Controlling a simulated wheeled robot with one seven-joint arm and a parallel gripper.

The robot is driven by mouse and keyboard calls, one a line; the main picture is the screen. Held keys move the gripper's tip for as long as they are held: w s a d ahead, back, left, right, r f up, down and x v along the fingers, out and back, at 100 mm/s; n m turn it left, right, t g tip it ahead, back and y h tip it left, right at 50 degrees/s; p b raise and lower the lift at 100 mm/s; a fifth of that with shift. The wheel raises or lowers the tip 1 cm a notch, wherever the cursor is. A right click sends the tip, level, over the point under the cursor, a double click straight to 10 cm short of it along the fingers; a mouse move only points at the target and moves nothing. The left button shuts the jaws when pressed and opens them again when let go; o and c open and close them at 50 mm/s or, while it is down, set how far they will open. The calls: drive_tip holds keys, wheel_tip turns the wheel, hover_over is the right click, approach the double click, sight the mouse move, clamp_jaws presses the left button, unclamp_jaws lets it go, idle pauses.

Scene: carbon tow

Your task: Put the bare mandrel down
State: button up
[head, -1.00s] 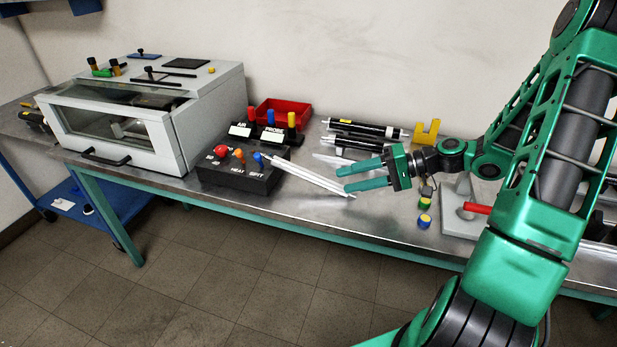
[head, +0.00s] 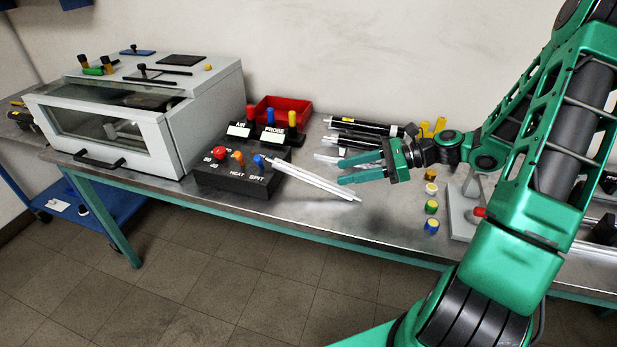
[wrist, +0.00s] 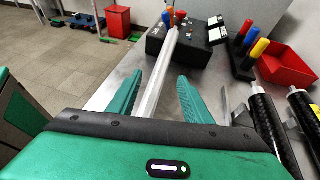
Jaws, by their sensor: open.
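The bare mandrel (head: 318,181) is a pale silver rod at the front middle of the bench. It lies slanted, its far end at the black control box (head: 236,180) beside the knobs and its near end toward the bench's front edge. It looks doubled in the head view; I cannot tell if that is a second rod or a reflection. My gripper (head: 340,171) is open, its green fingers just behind the near part of the rod. In the wrist view the mandrel (wrist: 157,80) appears between the spread fingers (wrist: 162,80); the depth gap cannot be told.
Dark wrapped rods (head: 365,128) lie behind my gripper, near a yellow bracket (head: 433,128). A red bin (head: 283,110) and a grey oven (head: 150,120) stand left. Small coloured cylinders (head: 431,207) line the right. Bare bench lies in front of the rod.

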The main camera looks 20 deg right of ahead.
sight(311, 178)
drive_tip(key=m, duration=0.3)
drive_tip(key=shift+w, duration=0.35)
drive_tip(key=shift+w+m, duration=0.1)
drive_tip(key=shift+m, duration=0.2)
drive_tip(key=x, duration=1)
drive_tip(key=shift+a+f, duration=0.15)
drive_tip(key=shift+a, duration=0.25)
clamp_jaws()
